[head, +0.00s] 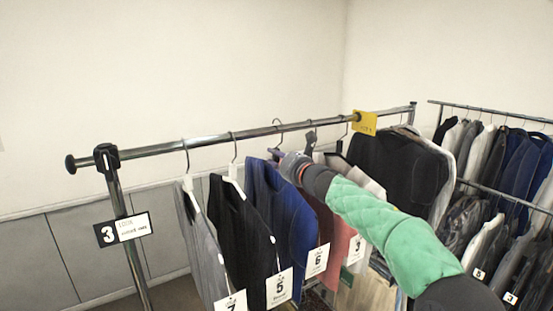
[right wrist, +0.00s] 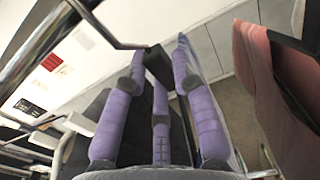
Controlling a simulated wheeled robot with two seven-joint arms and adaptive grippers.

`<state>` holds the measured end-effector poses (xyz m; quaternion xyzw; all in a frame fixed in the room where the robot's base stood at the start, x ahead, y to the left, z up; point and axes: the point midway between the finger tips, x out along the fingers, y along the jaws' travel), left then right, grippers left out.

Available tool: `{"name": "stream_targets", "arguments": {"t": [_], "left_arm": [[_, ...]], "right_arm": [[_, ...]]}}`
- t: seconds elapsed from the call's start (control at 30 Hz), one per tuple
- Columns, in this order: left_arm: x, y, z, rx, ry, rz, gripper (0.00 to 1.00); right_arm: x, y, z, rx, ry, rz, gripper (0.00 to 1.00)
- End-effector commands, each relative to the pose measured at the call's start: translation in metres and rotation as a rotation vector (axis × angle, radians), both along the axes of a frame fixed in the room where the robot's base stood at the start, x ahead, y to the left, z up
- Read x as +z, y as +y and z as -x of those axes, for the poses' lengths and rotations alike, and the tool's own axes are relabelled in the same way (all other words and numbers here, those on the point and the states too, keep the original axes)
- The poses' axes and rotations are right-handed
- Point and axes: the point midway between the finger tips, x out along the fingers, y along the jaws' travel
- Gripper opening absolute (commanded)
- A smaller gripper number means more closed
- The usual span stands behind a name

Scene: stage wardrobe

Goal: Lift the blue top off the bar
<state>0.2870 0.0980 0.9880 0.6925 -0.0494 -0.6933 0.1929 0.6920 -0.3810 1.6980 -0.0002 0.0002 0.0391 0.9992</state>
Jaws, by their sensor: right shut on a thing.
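The blue top (head: 282,205) hangs upright on a hanger among other garments, between a black top and a reddish one. Its metal hook (head: 277,132) is at the bar (head: 220,138); I cannot tell whether it bears on it. My right gripper (head: 290,163) is at the top's shoulder, just below the bar. In the right wrist view its purple fingers (right wrist: 158,95) close around the dark neck block (right wrist: 157,62) of the hanger, with the metal hook running up left from it. The grip itself is partly hidden in the head view. My left gripper is out of view.
A black top (head: 232,210) and a grey one (head: 203,245) hang close on the left. A reddish garment (right wrist: 258,80) hangs close on the right. A yellow tag (head: 364,122) sits on the bar. A second full rack (head: 490,112) stands at right. Above the bar is clear.

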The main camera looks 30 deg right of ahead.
Motion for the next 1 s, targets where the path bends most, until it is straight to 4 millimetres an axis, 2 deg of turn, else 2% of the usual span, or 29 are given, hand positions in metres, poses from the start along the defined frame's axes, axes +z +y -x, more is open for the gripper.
{"name": "stream_targets", "arguments": {"t": [0.5, 1.0], "left_arm": [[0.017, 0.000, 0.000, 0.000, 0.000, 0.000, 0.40], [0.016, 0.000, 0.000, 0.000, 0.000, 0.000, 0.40]], "right_arm": [[0.020, 0.000, 0.000, 0.000, -0.002, 0.000, 0.00], [0.021, -0.001, 0.004, 0.000, -0.002, 0.000, 0.00]]}}
